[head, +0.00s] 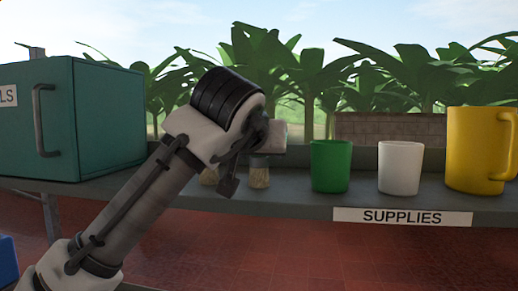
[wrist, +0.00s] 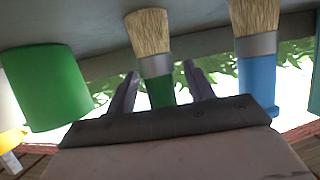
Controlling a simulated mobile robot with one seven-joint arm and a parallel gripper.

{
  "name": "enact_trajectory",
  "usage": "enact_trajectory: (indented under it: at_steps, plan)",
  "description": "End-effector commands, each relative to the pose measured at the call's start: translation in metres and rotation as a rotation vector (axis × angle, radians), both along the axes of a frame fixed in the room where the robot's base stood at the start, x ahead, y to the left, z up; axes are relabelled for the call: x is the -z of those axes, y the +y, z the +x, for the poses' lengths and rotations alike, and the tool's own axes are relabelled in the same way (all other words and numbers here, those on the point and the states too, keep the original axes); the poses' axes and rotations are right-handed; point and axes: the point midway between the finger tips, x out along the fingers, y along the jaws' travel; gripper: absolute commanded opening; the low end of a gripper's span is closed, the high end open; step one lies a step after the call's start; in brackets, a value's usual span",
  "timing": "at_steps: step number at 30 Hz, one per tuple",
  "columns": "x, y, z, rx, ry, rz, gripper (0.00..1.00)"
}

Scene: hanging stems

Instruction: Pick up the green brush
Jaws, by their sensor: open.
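The green brush stands bristles down on the shelf. In the wrist view, which is upside down, its pale bristles, metal band and green handle (wrist: 160,92) show near the middle. In the head view only its bristles (head: 260,179) and band show, and my arm hides the handle. My gripper (wrist: 161,71) is open, with one finger on each side of the green handle in the wrist view. I see no finger touching it, and I cannot tell the depth between them. In the head view the fingertips are hidden.
A blue brush (wrist: 257,85) stands beside the green one. A green cup (head: 331,166), white cup (head: 400,168) and yellow mug (head: 477,150) stand to the right on the shelf (head: 300,208). A teal cabinet (head: 105,120) is at left. Plants are behind.

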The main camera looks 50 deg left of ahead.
Motion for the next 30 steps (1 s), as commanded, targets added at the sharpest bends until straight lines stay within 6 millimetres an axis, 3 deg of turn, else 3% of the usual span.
enact_trajectory:
  at_steps: [6,16,23,30]
  plan:
    - [0.001,0.0,0.0,0.0,-0.001,0.001,0.51]
    - [0.0,0.0,0.0,0.0,-0.001,0.001,0.09]
    - [-0.001,0.0,0.0,0.0,-0.001,0.001,0.09]
    - [-0.031,0.0,0.001,0.002,-0.003,-0.001,0.09]
